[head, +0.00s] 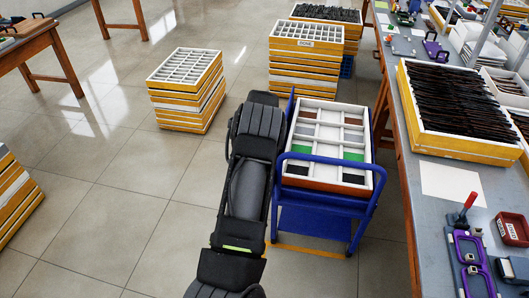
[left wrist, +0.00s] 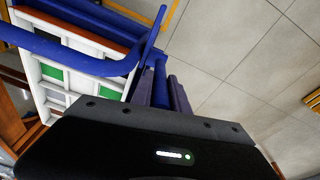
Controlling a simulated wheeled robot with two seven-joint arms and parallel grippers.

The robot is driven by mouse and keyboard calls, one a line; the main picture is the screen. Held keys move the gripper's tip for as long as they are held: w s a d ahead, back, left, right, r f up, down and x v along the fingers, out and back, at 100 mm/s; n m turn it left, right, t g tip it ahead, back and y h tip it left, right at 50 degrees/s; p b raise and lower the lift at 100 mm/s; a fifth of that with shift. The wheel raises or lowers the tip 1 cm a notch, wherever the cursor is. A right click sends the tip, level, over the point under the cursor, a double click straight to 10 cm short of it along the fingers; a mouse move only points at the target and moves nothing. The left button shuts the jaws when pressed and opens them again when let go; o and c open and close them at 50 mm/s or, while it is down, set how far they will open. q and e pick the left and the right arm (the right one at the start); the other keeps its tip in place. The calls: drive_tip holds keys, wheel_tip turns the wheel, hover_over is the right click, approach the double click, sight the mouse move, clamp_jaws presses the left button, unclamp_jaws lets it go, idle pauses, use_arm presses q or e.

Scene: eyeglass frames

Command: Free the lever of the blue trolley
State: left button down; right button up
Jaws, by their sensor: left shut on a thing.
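The blue trolley (head: 317,222) stands right of the middle in the head view, carrying a white compartment tray (head: 317,108) with grey, brown and green pieces. My left arm reaches along the trolley's left side, and its wrist hides the gripper there. In the left wrist view, my left gripper (left wrist: 164,92) has its two dark fingers around a slim blue part (left wrist: 160,80), which looks like the lever at the trolley's side. The trolley's blue rail (left wrist: 75,60) and tray show to the left of the fingers. The lever's lower end is hidden behind the gripper body. My right gripper is in neither view.
A workbench (head: 445,188) with a crate of dark frames (head: 460,145) stands close right of the trolley. Stacks of yellow-edged trays (head: 187,92) (head: 305,60) stand behind and to the left.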

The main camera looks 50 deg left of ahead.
use_arm(q)
drive_tip(key=c, duration=1.6)
unclamp_jaws()
drive_tip(key=shift+o, duration=0.2)
drive_tip(key=r, duration=0.2)
drive_tip(key=r+b, duration=0.1)
drive_tip(key=r, duration=0.2)
drive_tip(key=s+r, duration=0.1)
drive_tip(key=r, duration=0.1)
drive_tip(key=shift+d+r+b, duration=0.3)
drive_tip(key=shift+d, duration=0.1)
